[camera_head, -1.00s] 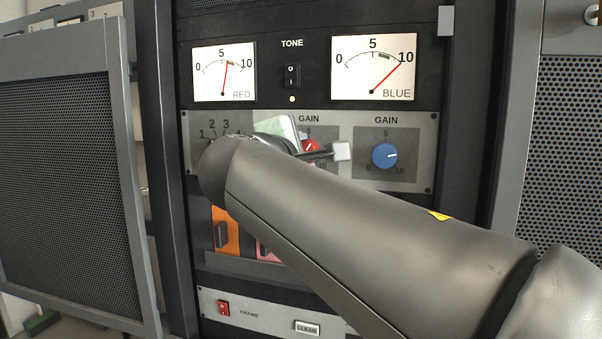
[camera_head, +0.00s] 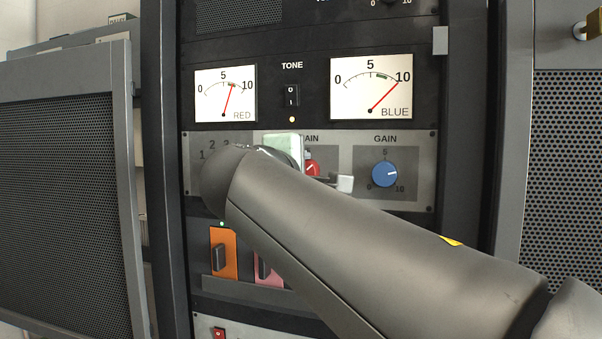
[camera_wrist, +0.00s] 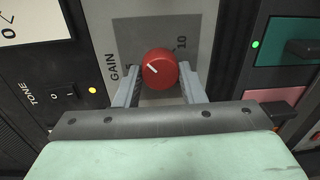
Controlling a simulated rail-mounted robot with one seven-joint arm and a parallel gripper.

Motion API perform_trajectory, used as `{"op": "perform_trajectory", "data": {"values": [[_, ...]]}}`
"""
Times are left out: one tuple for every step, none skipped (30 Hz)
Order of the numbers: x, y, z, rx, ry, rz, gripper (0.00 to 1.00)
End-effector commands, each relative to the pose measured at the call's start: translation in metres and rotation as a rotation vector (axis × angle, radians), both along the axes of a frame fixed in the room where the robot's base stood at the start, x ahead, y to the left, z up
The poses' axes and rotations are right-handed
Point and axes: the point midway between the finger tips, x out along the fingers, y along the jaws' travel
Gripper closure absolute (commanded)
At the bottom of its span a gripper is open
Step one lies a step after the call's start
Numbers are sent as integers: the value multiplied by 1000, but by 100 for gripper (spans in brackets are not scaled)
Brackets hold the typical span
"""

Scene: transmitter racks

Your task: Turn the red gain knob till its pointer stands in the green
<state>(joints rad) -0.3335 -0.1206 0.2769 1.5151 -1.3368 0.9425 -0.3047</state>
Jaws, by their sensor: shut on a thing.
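The red gain knob (camera_wrist: 159,69) sits between the two fingers of my gripper (camera_wrist: 160,76) in the wrist view. The fingers are shut on its sides. The knob's white line points to the upper left of that view. In the head view the red knob (camera_head: 312,168) is partly hidden behind my gripper (camera_head: 328,179) and arm. The RED meter (camera_head: 225,95) stands above. Its red needle leans right of 5, and its tip lies at the small green band, apparently within it.
The blue gain knob (camera_head: 384,173) is close to the right of my gripper. The BLUE meter (camera_head: 371,88) reads near 10. The TONE switch (camera_head: 292,96) lies between the meters. Orange (camera_head: 224,253) and pink (camera_head: 268,270) modules sit below. A mesh door (camera_head: 62,205) stands open at left.

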Motion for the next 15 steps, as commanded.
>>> {"op": "perform_trajectory", "data": {"values": [[0,0,-1,-1,1,0,58],[0,0,-1,-1,1,0,50],[0,0,-1,-1,1,0,42],[0,0,-1,-1,1,0,42],[0,0,-1,-1,1,0,42],[0,0,-1,-1,1,0,42],[0,0,0,-1,1,0,42],[0,0,0,-1,0,0,42],[0,0,0,-1,0,0,42],[0,0,0,-1,0,0,42],[0,0,0,-1,0,0,42],[-2,1,0,-1,0,0,42],[-3,1,0,-1,0,0,42],[-6,2,1,-1,0,0,42],[-11,3,1,-1,-1,1,42]]}}
